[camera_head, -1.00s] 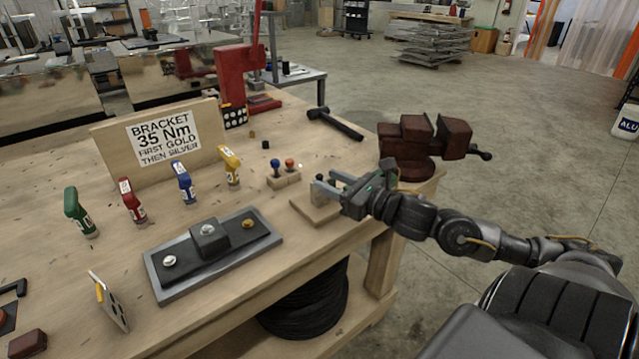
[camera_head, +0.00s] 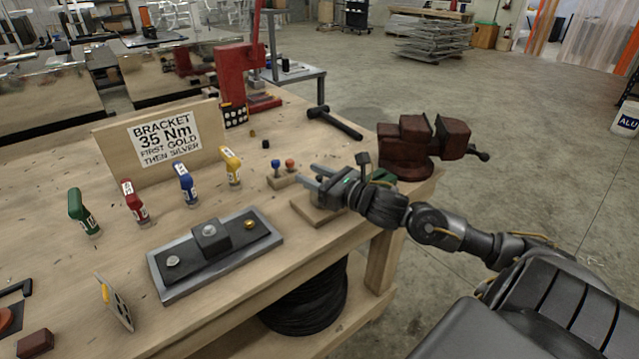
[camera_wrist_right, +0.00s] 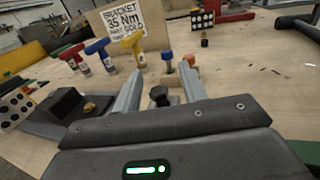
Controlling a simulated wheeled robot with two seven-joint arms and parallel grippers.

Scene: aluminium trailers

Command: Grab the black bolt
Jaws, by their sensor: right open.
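The black bolt (camera_wrist_right: 158,95) shows in the right wrist view with its dark knob-like head between my two open fingers, close to the palm side. I cannot tell whether a finger touches it. In the head view my gripper hides it. My right gripper (camera_head: 311,180) is open above the small wooden board (camera_head: 307,212) at the table's right edge; its fingers also show in the wrist view (camera_wrist_right: 160,74), pointing away toward the blue-topped and orange-topped pieces. My left gripper is not in view.
The blue-topped piece (camera_head: 276,165) and orange-topped piece (camera_head: 290,164) stand on a small block just beyond my fingers. A red-brown vise (camera_head: 408,145) is right of my gripper. The bracket tray (camera_head: 165,290) lies left. A hammer (camera_head: 335,122) lies behind.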

